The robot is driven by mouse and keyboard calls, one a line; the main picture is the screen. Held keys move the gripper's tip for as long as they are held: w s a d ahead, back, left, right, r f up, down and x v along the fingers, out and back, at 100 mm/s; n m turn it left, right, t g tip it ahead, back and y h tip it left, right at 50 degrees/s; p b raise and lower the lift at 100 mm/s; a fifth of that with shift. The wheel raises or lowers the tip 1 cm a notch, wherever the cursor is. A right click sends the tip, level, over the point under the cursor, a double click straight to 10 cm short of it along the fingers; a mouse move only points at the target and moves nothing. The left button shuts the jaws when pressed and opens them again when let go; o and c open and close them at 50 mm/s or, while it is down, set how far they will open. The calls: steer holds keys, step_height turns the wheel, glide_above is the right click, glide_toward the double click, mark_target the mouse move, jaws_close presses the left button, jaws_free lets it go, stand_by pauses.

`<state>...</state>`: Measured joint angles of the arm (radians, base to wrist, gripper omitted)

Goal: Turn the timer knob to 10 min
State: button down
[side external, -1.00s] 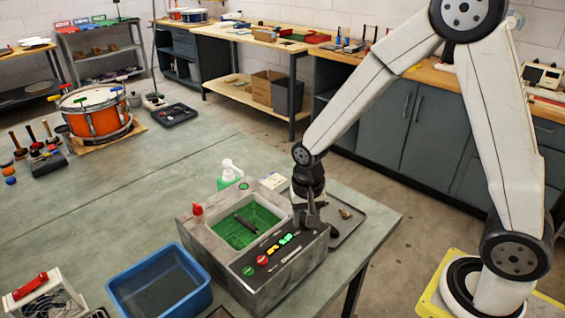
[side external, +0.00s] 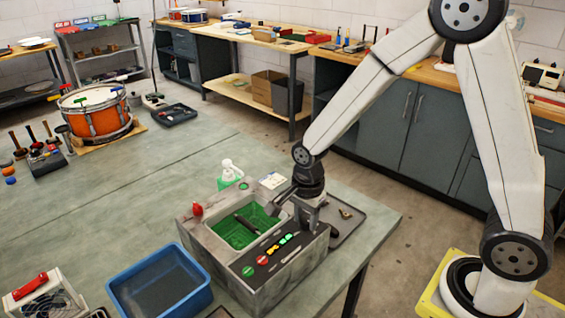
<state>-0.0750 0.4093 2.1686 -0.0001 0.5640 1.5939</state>
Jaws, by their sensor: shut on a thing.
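The grey boxy machine (side external: 227,290) stands near the table's front edge, with an open basin of green liquid (side external: 231,232) in its top. Its dark control panel (side external: 270,258) carries red and green round buttons and small lit yellow and green marks. My gripper (side external: 306,222) points down at the panel's far right end and is shut on the timer knob there. The fingers cover the knob, so its pointer and the scale around it cannot be read.
A blue bin (side external: 160,284) stands left of the machine. A red knob or valve (side external: 197,210) rises from its left back corner. A green-and-white bottle (side external: 229,175) stands behind it, and a dark tray (side external: 347,228) lies at its right. The table's left middle is clear.

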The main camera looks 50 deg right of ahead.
mark_target(306, 219)
steer(key=shift+m, duration=0.5)
steer(key=shift+c, duration=1.3)
jaws_free()
steer(key=shift+r, duration=0.1)
steer(key=shift+r, duration=3.85)
